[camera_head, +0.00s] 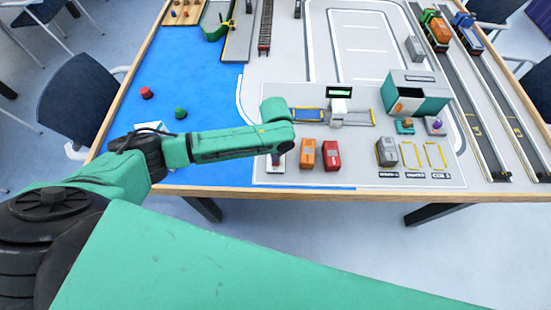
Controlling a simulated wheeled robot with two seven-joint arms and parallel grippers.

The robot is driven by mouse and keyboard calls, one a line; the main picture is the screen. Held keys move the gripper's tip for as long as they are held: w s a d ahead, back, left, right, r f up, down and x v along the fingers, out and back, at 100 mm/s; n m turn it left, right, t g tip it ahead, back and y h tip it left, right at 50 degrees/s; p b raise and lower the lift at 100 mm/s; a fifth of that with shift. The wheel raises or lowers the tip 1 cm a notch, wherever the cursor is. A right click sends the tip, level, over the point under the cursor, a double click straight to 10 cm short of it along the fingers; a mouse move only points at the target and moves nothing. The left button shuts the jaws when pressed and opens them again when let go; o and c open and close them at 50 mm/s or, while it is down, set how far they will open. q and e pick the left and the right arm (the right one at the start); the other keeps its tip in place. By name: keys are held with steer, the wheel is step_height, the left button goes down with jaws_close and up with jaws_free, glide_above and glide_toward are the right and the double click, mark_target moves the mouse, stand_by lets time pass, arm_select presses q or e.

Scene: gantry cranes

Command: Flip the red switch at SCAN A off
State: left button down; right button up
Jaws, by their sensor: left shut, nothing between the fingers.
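My left arm reaches in from the left, and its wrist bends down near the table's front edge. My left gripper (277,157) points down and is shut, with nothing held. It is directly over a small white plate (276,170), which looks like the switch base. The gripper hides most of the switch, and I cannot tell its lever position or whether the fingers touch it. A white scanner post with a green display (339,92) stands behind and to the right. No SCAN A label is readable. My right gripper is out of view.
An orange container (307,154) and a red container (331,156) stand just right of the gripper. A grey block (387,152) is further right, beside yellow frames. A teal-and-white building (416,92) stands behind. The blue water area (200,70) is mostly clear.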

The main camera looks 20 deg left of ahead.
arm_select(q)
steer(key=shift+f+b, duration=0.35)
steer(key=shift+f, duration=0.25)
steer(key=shift+s+r, duration=0.1)
step_height(320, 180, up, 7)
steer(key=p, duration=0.8)
steer(key=shift+d, duration=0.1)
stand_by(0.3)
